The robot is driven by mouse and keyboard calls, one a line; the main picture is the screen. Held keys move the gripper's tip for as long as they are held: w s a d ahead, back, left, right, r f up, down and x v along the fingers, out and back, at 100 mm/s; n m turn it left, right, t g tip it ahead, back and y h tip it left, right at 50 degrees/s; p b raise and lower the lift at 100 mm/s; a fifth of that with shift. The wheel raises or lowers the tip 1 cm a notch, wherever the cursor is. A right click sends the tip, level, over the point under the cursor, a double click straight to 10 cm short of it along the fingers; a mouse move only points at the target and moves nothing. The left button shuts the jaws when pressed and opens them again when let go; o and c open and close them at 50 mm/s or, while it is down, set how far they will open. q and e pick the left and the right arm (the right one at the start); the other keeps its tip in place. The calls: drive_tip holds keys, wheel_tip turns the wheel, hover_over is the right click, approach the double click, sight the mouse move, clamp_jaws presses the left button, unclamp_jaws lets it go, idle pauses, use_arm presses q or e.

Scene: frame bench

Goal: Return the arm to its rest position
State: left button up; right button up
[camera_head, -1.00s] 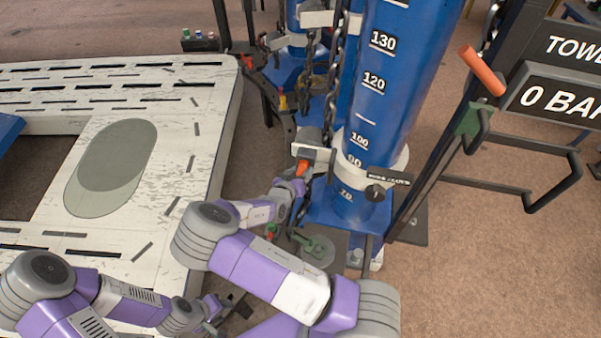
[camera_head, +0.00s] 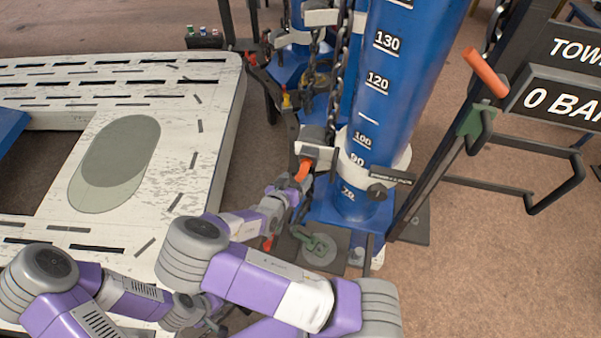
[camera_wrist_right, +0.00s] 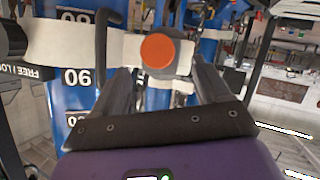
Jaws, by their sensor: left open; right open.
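My right arm reaches up from the bottom of the head view to its gripper (camera_head: 290,190), just below an orange knob (camera_head: 304,170) on a pale clamp bracket beside the blue tower. In the right wrist view the same gripper (camera_wrist_right: 163,80) is open. Its two dark fingers stand apart, and the round orange knob (camera_wrist_right: 158,54) shows between them; the depth gap is hard to judge. My left gripper (camera_head: 213,318) is low in the head view, by the frame bench's near edge, small and partly hidden by the right arm. I see nothing held in it.
The blue tower (camera_head: 398,75) with number marks stands close behind the right gripper, with a chain (camera_head: 334,90) beside it. The pale slotted bench (camera_head: 205,140) fills the left. A black rack with an orange handle (camera_head: 485,72) stands right. Brown floor is open at lower right.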

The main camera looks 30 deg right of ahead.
drive_tip(key=shift+s+a+r, duration=0.2)
drive_tip(key=shift+s+a, duration=0.15)
drive_tip(key=shift+a, duration=0.1)
drive_tip(key=s+a+f+n+g+y+b, duration=0.1)
drive_tip(key=s+a+f+g+y, duration=0.2)
drive_tip(key=s+f, duration=0.5)
drive_tip(key=s+f+n+g+y, duration=0.25)
drive_tip(key=s+f+y, duration=0.35)
drive_tip(key=f, duration=0.4)
drive_tip(key=s+a+g+y, duration=0.1)
drive_tip(key=s+a+y, duration=0.1)
drive_tip(key=a, duration=0.4)
drive_tip(key=s+a+r+n+g+y+b, duration=0.1)
drive_tip(key=s+a+y, duration=0.2)
drive_tip(key=a, duration=0.3)
drive_tip(key=shift+s+r+y, duration=0.25)
drive_tip(key=shift+y, duration=0.55)
